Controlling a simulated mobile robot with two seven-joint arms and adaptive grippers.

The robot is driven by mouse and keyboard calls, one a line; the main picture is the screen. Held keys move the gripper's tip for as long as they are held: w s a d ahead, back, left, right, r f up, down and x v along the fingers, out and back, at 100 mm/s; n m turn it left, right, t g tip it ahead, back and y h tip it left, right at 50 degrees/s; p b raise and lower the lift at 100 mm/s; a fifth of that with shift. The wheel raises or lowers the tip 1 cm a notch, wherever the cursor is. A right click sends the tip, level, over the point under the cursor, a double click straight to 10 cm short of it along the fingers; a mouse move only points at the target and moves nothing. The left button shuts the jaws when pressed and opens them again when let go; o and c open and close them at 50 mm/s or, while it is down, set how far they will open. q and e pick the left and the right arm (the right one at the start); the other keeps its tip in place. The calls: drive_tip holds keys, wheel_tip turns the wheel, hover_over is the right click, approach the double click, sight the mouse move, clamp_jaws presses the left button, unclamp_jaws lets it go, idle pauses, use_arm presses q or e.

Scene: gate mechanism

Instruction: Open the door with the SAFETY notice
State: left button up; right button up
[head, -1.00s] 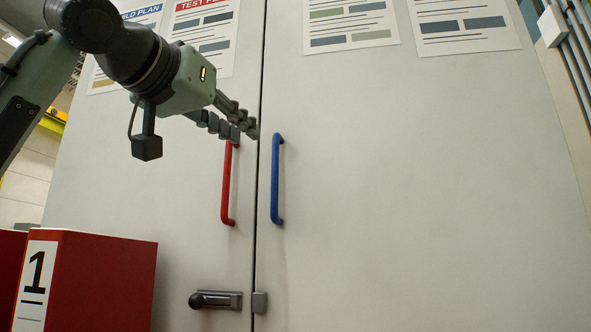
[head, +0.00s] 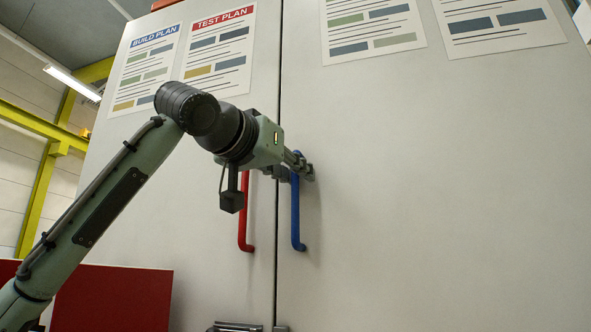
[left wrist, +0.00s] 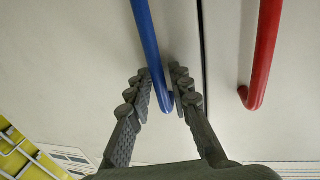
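The tall pale cabinet has a left door (head: 215,120) and a right door (head: 430,170). The left door carries a BUILD PLAN sheet (head: 145,70), a TEST PLAN sheet (head: 218,45) and a red handle (head: 244,220). The right door carries a blue handle (head: 296,220) and two sheets whose headings are cut off. No SAFETY heading is readable. My left gripper (head: 303,171) is at the blue handle's upper end. In the left wrist view its fingers (left wrist: 163,78) are apart, on either side of the blue handle (left wrist: 148,38). Contact is unclear.
A red box-like object (head: 115,298) stands at the lower left, before the left door. The space before the right door looks clear. A yellow frame (head: 45,165) stands farther back at left.

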use_arm(q)
clamp_jaws()
idle(0.5)
